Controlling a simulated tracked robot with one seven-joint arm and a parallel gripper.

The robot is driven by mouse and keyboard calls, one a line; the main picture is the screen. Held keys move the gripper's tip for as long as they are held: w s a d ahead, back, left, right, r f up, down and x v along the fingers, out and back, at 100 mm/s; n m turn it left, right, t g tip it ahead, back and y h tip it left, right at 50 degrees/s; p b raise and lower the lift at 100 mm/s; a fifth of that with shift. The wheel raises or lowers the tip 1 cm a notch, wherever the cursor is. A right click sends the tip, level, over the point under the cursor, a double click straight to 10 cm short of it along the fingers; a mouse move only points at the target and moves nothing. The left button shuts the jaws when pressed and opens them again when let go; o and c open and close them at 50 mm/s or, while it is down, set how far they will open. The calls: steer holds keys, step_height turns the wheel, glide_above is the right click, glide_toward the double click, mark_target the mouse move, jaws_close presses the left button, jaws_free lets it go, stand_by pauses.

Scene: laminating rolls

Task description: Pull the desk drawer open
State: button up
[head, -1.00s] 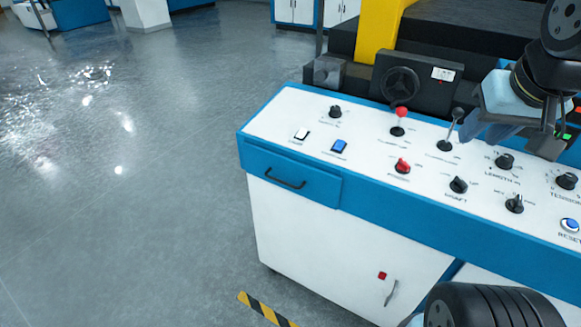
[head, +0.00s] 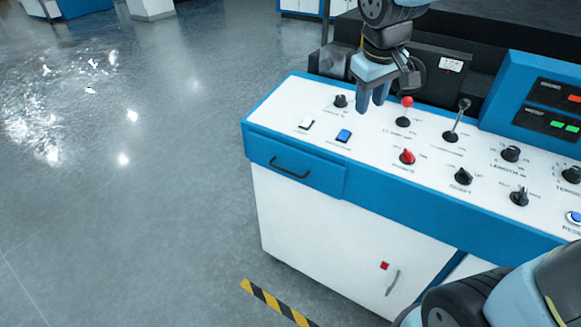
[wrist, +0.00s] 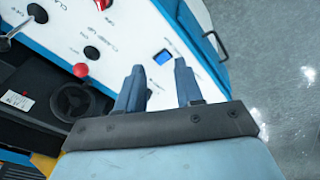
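The blue desk drawer (head: 315,177) is at the left end of the console's front, under the control panel, and looks closed. Its dark bar handle (head: 290,168) shows in the head view, and also at the upper right of the wrist view (wrist: 217,46). My gripper (head: 371,106) points down over the back of the panel, behind the drawer and to its right. In the wrist view its two blue fingers (wrist: 158,82) are apart with nothing between them. It is not touching the handle.
Close to my gripper are a red-knobbed lever (head: 407,108), a black knob (head: 341,101) and a blue button (head: 344,135). A taller lever (head: 459,118) stands to the right. The floor (head: 170,200) left of the console is clear. A cabinet door (head: 350,245) is below the drawer.

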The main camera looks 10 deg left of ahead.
steer(key=w+a+f+n, duration=0.25)
steer(key=a+f, duration=0.25)
steer(key=a, duration=0.4)
steer(key=n+g, duration=0.1)
steer(key=n, duration=0.3)
glide_toward(290, 172)
steer(key=shift+m, duration=0.25)
steer(key=f, duration=0.2)
steer(key=w+f, duration=0.1)
steer(key=f, duration=0.4)
steer(key=shift+w+d+f, duration=0.1)
steer(key=shift+w+f, duration=0.15)
steer(key=shift+f, duration=0.05)
jaws_close()
